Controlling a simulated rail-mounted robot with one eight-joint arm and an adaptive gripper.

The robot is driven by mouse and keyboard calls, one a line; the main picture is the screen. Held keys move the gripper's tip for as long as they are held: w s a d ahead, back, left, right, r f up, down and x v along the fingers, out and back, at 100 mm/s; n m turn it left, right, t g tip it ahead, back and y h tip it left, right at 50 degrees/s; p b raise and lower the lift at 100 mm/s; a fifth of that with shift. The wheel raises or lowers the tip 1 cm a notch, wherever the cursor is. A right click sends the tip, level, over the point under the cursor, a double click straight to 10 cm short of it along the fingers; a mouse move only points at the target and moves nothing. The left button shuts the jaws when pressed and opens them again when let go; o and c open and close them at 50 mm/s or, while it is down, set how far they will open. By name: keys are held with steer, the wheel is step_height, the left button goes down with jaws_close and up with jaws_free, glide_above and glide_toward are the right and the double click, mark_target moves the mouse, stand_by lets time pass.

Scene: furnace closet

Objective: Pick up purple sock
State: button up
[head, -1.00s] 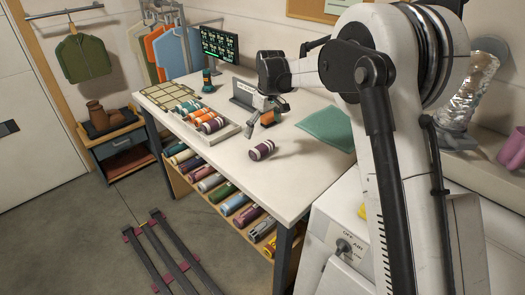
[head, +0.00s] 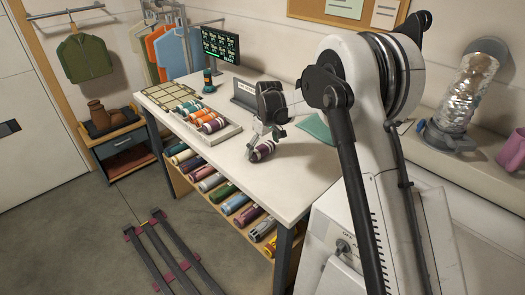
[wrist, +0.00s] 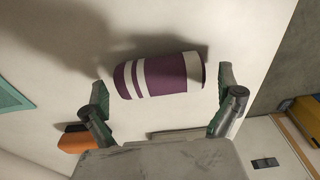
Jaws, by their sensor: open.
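The purple sock (head: 262,151) is a rolled cylinder with white stripes. It lies on its side on the white table, near the front edge. In the wrist view the sock (wrist: 152,77) lies across the space ahead of my gripper (wrist: 164,88), with one finger near each end. My gripper (head: 264,140) also shows in the head view, pointing down right over the sock. The fingers are apart, and I cannot tell whether either touches the sock.
A tray (head: 236,130) of rolled socks sits left on the table (head: 290,186). A teal cloth (head: 318,128) lies behind my gripper to the right. An orange-ended object (wrist: 76,139) shows at lower left in the wrist view. A shelf below the tabletop holds several rolls.

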mark_target(259, 146)
steer(key=c, duration=1.1)
steer(key=shift+r, duration=0.5)
steer(key=r, duration=0.2)
steer(key=a+r, duration=0.1)
steer(key=shift+s+r+b, duration=0.25)
steer(key=shift+r+b, duration=0.1)
steer(key=s+a+r, duration=0.1)
steer(key=a+r, duration=0.1)
steer(key=a, duration=0.1)
steer(key=s+a+r, duration=0.2)
steer(key=a, duration=0.1)
steer(key=s+a+r, duration=0.2)
steer(key=a, duration=0.1)
steer(key=shift+a+r+b, duration=0.15)
steer(key=shift+b, duration=0.25)
